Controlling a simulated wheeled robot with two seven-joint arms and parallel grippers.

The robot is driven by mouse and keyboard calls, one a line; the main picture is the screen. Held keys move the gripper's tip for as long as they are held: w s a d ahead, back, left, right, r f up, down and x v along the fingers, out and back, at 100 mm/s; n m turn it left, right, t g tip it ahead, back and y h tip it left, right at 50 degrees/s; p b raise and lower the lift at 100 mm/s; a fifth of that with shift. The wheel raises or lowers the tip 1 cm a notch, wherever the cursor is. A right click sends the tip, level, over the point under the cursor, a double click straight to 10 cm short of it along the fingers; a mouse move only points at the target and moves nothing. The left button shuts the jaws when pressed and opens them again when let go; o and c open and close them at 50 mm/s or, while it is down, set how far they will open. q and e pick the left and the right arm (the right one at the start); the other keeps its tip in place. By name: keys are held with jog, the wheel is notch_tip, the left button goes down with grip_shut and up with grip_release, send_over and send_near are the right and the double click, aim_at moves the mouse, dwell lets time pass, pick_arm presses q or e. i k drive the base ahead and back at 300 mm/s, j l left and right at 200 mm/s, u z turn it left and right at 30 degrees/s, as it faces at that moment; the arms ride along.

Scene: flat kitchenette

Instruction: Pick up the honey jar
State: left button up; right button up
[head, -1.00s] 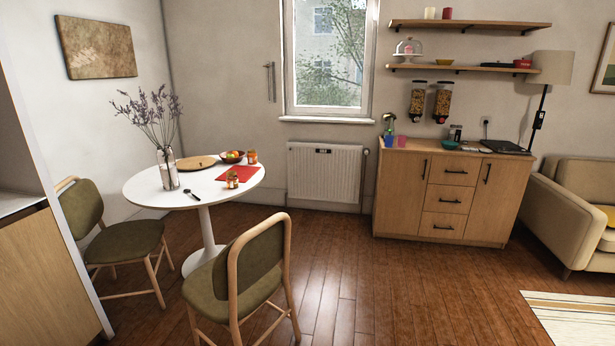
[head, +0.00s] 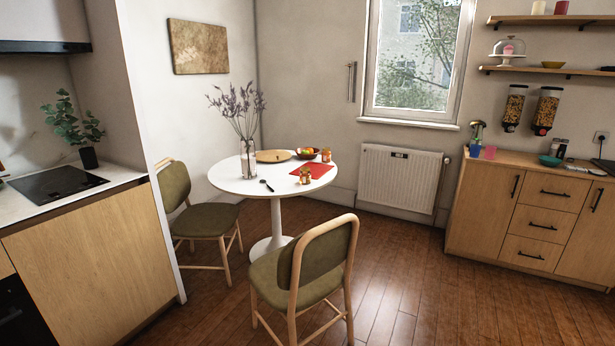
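Two small jars with orange-brown contents stand on the round white table (head: 225,180). The nearer jar (head: 305,175) is at the front edge of a red mat (head: 318,168). The farther jar (head: 326,155) is at the back right, beside the fruit bowl. Both are too small to tell which one holds honey. Neither of my grippers is in view, and the table is some way off.
A chair (head: 310,265) stands in front of the table and another (head: 190,200) at its left. A vase (head: 248,160), a round board (head: 272,156), a fruit bowl (head: 308,153) and a spoon (head: 267,186) share the tabletop. Open floor (head: 410,270) lies to the right.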

aim_at(305, 175)
jog(key=i+l+z, duration=0.55)
jog(key=i+z, duration=0.15)
jog(key=i+l+z, duration=0.1)
jog(key=i+z, duration=0.2)
jog(key=i+l+z, duration=0.15)
jog(key=i, duration=1.45)
jog(key=i+u, duration=0.3)
jog(key=i, duration=0.25)
jog(key=i+u, duration=0.3)
jog(key=i, duration=0.2)
jog(key=i+l+u, duration=0.3)
jog(key=i, duration=0.25)
